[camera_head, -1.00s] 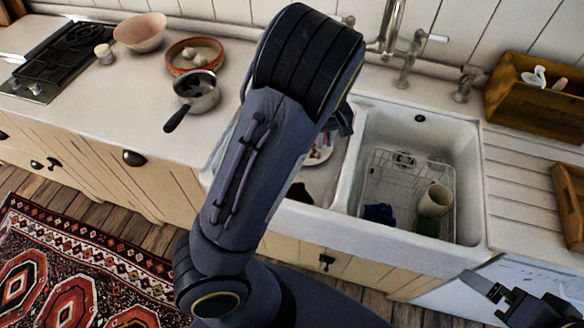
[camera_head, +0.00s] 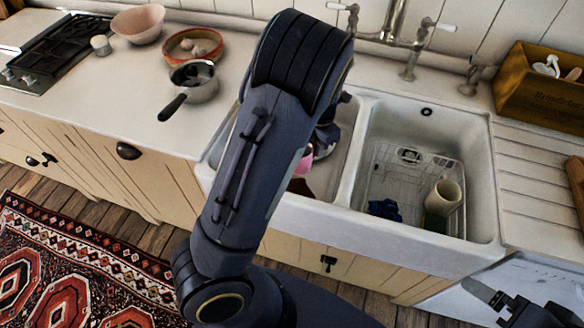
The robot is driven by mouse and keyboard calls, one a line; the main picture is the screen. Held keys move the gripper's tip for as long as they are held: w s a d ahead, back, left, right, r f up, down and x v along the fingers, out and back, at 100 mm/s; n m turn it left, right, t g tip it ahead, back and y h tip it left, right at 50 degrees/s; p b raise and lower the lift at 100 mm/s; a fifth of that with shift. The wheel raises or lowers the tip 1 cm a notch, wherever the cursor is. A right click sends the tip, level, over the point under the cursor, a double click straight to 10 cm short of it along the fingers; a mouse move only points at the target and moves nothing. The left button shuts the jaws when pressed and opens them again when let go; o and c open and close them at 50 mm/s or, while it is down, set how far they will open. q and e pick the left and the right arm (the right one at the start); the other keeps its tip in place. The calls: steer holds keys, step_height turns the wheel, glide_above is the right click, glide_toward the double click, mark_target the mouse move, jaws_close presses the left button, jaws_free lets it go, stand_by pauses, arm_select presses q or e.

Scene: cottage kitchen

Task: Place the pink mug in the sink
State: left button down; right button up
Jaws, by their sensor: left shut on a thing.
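The white double sink (camera_head: 350,182) is set in the counter, with a left and a right basin. My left arm crosses the middle of the view and hides much of the left basin. My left gripper (camera_head: 318,150) is over the left basin, mostly behind its own arm. It is shut on the pink mug (camera_head: 303,163), of which only a small pink part shows beside the arm. I cannot tell whether the mug touches the basin. My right gripper (camera_head: 508,303) is at the bottom right, apart from the sink; its jaws are unclear.
The right basin holds a wire rack (camera_head: 385,178), a cream cup (camera_head: 443,197) and a dark blue cloth (camera_head: 385,209). Taps (camera_head: 410,62) stand behind. A wooden box (camera_head: 535,92) is at right. A saucepan (camera_head: 196,90), orange dish (camera_head: 191,50) and pink bowl (camera_head: 139,24) stand left.

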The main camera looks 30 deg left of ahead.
arm_select(q)
steer(key=f+n+b, duration=0.1)
steer(key=f, duration=0.4)
steer(key=f+n, duration=0.1)
steer(key=f, duration=0.4)
steer(key=shift+a+f+n+b, duration=0.2)
steer(key=shift+n+b, duration=0.15)
steer(key=shift+n, duration=0.05)
glide_above(312, 185)
step_height(312, 185, down, 4)
steer(key=shift+f, duration=0.1)
arm_select(e)
step_height(312, 185, down, 3)
steer(key=shift+f, duration=0.1)
arm_select(q)
steer(key=shift+f, duration=0.15)
steer(key=c, duration=1.5)
jaws_free()
steer(key=shift+o, duration=0.2)
arm_select(e)
steer(key=shift+f, duration=0.1)
